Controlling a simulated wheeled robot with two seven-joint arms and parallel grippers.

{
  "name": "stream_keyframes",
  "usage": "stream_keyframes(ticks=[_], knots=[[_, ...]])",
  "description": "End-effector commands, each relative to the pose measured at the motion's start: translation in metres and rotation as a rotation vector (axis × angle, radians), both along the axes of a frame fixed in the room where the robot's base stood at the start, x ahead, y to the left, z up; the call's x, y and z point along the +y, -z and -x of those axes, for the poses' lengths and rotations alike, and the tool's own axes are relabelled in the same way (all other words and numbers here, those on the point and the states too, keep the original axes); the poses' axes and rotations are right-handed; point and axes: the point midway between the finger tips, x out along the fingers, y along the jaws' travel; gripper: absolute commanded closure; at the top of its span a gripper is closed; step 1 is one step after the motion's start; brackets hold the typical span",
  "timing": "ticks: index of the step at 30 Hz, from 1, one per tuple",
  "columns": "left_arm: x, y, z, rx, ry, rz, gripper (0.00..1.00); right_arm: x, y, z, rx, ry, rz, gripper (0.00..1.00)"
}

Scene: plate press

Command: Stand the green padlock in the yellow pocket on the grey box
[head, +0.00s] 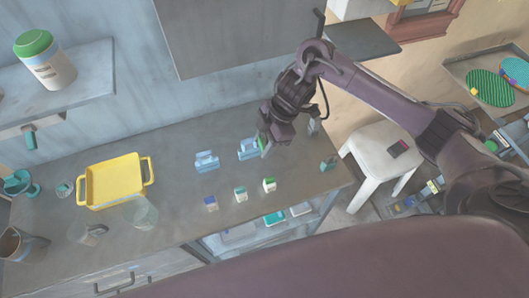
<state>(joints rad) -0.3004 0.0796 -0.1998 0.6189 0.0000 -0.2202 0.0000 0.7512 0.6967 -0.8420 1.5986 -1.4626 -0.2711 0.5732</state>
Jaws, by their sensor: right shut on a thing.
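My right gripper (286,143) is low over the right part of the counter, beside a pale blue block (248,150). It is shut on a small green thing (262,142), which shows at a fingertip. This looks like the green padlock, but the fingers hide most of it, so its shape and tilt are unclear. I cannot make out the grey box with the yellow pocket. My left gripper is not in view.
A second pale blue block (206,162), several small boxes (240,195) and a teal item (328,164) stand on the counter. A white stool (385,153) stands right of the counter.

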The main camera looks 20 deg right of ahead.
Motion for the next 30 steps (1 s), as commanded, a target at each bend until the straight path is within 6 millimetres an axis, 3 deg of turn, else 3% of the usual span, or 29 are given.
stream_keyframes(ticks=[1, 3, 12, 23, 30], knots=[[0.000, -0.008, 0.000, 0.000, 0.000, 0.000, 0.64, -0.003, -0.022, -0.002, -0.010, -0.002, 0.006, 0.90], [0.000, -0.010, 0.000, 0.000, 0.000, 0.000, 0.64, -0.002, -0.040, -0.003, -0.010, -0.001, 0.004, 0.90], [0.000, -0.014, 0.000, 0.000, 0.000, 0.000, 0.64, -0.001, -0.088, -0.001, -0.004, 0.001, 0.002, 0.90], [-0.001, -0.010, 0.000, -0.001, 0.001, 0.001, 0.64, -0.003, -0.096, 0.000, 0.000, 0.054, 0.003, 0.90], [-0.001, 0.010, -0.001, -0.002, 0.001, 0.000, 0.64, -0.014, -0.093, -0.004, -0.007, 0.409, 0.002, 0.90]])
